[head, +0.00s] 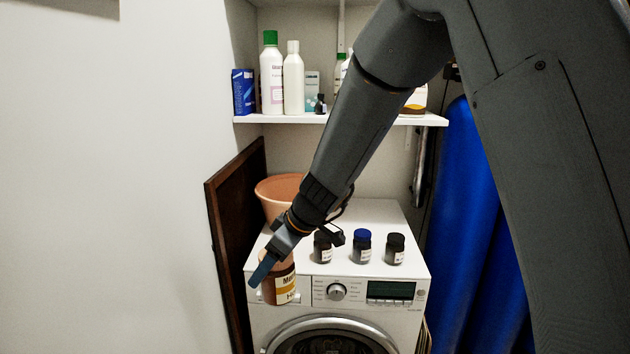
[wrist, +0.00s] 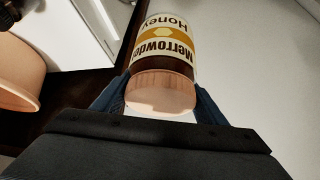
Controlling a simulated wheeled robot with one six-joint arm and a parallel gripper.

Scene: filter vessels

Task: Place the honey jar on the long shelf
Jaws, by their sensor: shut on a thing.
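The honey jar (head: 281,283) is brown with a cream and yellow label and a pale lid. My gripper (head: 268,264) is shut on it and holds it in front of the left front of the washing machine. In the wrist view the jar (wrist: 164,72) sits between the two blue fingers of my gripper (wrist: 160,100), lid towards the camera, its label reading "Merrowdown Honey" in part. The long shelf (head: 340,119) is the white board on the wall above the washing machine. My arm hides part of the shelf's middle.
Bottles (head: 271,72), a blue box (head: 243,92) and other small items stand on the shelf. Several dark jars (head: 361,246) and an orange bowl (head: 277,196) are on the washing machine (head: 385,217). A brown board (head: 229,240) leans at left; blue rolls (head: 462,220) stand at right.

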